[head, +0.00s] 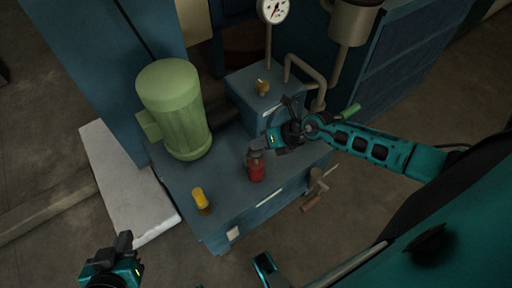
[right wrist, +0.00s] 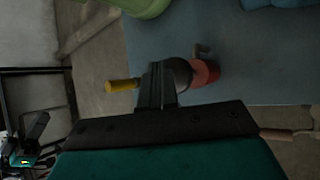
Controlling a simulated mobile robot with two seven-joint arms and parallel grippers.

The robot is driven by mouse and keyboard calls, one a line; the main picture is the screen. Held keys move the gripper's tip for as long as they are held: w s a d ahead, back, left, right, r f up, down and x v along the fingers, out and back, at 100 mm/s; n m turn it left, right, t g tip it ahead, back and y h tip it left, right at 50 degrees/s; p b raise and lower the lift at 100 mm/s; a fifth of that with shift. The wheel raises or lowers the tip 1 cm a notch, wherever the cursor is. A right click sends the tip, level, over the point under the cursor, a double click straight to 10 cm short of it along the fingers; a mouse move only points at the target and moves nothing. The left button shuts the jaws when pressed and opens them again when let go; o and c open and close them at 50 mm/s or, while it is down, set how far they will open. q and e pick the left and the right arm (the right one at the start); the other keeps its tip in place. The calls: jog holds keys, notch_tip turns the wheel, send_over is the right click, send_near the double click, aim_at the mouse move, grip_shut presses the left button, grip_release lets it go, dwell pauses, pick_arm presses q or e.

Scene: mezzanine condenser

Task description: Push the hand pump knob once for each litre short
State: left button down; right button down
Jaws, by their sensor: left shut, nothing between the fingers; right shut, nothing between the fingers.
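A red hand pump body (head: 256,171) with a dark top stands on the blue unit's deck in the head view. In the right wrist view its red body (right wrist: 206,73) shows beside a dark round knob (right wrist: 179,74), with a grey bent piece above. My right gripper (head: 268,142) is above and close to the pump in the head view. Its shut fingers (right wrist: 155,72) partly overlap the knob in the right wrist view; I cannot tell whether they touch it. My left gripper (head: 124,243) is low at the left, shut and empty, away from the pump.
A yellow cap (head: 200,197) and a green motor (head: 175,108) stand left of the pump. A blue box (head: 258,98) with a brass fitting (head: 262,86), pipes and a dial gauge (head: 273,10) are behind. A pale slab (head: 122,185) lies left of the unit.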

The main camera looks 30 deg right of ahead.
aim_at(262, 151)
jog(key=shift+s+f+b, duration=0.1)
jog(key=shift+f+b, duration=1.3)
jog(key=shift+f, duration=0.6)
dwell(1.1)
jog(key=shift+r, duration=0.1)
notch_tip(262, 151, up, 6)
jog(key=p, duration=0.6)
jog(key=shift+f, duration=0.25)
dwell(0.4)
jog(key=shift+r, duration=0.1)
notch_tip(262, 151, up, 5)
jog(key=p, duration=0.5)
jog(key=shift+p, duration=0.3)
dwell(2.1)
